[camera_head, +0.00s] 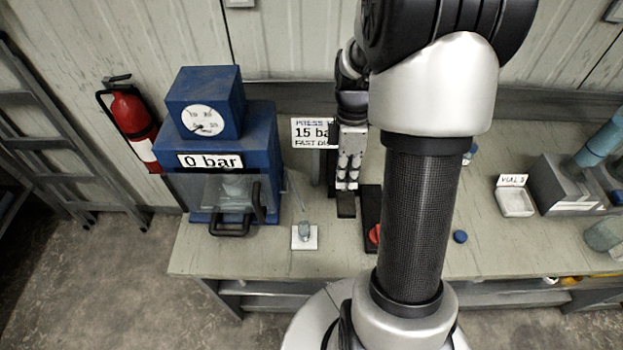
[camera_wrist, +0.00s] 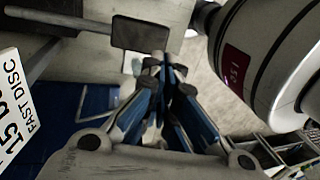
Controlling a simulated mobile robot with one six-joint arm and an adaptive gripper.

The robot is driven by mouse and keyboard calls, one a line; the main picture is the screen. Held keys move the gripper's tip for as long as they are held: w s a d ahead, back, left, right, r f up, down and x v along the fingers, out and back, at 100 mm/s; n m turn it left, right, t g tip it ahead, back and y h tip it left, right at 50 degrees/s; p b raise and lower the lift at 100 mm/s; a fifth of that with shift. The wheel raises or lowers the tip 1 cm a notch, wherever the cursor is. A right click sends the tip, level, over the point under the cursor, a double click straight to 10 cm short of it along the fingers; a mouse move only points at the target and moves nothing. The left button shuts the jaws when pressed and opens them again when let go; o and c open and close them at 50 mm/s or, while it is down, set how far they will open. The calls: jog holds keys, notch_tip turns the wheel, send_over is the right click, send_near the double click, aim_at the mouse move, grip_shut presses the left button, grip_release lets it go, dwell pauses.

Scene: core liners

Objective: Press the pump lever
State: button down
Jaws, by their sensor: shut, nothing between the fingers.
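The blue press (camera_head: 228,140) stands at the left of the bench, with a round gauge (camera_head: 203,120) and a display reading 0 bar (camera_head: 210,161). What looks like the pump lever ends in a flat dark paddle (camera_head: 346,205), right of the press. In the wrist view the paddle (camera_wrist: 140,35) sits just beyond my fingertips, on a bar running left. My gripper (camera_head: 347,186) is shut and empty, pointing down over the paddle. In the wrist view the gripper (camera_wrist: 165,68) has its fingertips together. I cannot tell whether they touch the paddle.
A sign reading 15 bar (camera_head: 312,132) stands behind, left of my gripper. A small white pad with a vial-like piece (camera_head: 304,237) lies left of the paddle. A red button (camera_head: 374,234) is partly hidden by my arm. A vial tray (camera_head: 516,203) is at right.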

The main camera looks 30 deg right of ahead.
aim_at(339, 202)
dwell(0.3)
jog(key=w+d+r+b, duration=0.1)
jog(key=w+r+b, duration=0.2)
jog(key=w+r, duration=0.1)
jog(key=shift+w+d+r, duration=0.35)
jog(key=shift+d+r, duration=0.05)
jog(key=shift+r, duration=0.3)
jog(key=b+x, duration=0.3)
jog(key=x, duration=1.1)
jog(key=shift+s+a, duration=0.1)
